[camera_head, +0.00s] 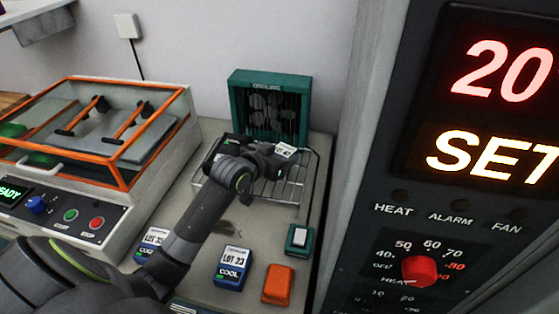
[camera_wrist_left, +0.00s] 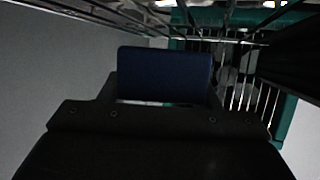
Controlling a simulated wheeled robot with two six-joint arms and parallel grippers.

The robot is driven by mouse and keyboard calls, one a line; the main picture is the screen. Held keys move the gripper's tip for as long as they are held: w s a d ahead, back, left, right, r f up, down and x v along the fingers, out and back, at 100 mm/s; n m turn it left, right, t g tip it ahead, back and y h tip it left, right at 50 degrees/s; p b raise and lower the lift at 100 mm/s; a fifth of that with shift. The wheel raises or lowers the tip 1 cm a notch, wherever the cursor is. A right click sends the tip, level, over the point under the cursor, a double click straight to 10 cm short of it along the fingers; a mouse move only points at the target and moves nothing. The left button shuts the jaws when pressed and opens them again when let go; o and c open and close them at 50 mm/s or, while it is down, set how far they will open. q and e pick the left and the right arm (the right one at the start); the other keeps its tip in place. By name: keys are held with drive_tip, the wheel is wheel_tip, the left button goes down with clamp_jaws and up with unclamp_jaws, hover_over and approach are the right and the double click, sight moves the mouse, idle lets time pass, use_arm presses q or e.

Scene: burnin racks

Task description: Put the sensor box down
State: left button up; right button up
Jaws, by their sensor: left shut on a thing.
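My left gripper (camera_head: 274,158) reaches in over the wire rack (camera_head: 298,190), in front of the teal fan unit (camera_head: 240,98). It is shut on the sensor box, whose white-labelled top (camera_head: 287,150) shows at the fingertips in the head view. In the left wrist view the box's plain dark blue side (camera_wrist_left: 165,73) stands in front of the gripper body. Wire bars cross the top of that view. Whether the box touches the rack is hidden. My right gripper is not in view.
A blue "LOT 23" box (camera_head: 232,268), an orange block (camera_head: 278,284) and a small green box (camera_head: 298,239) stand on the bench. Another labelled box (camera_head: 153,241) is partly behind my arm. An orange-framed machine (camera_head: 118,180) stands left; a dark control panel (camera_head: 459,190) stands right.

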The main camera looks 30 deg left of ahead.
use_arm(q)
drive_tip(key=shift+f, duration=0.95)
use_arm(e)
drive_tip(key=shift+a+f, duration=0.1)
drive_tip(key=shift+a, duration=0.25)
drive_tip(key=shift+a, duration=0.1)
use_arm(q)
drive_tip(key=shift+f, duration=0.15)
drive_tip(key=o, duration=1.1)
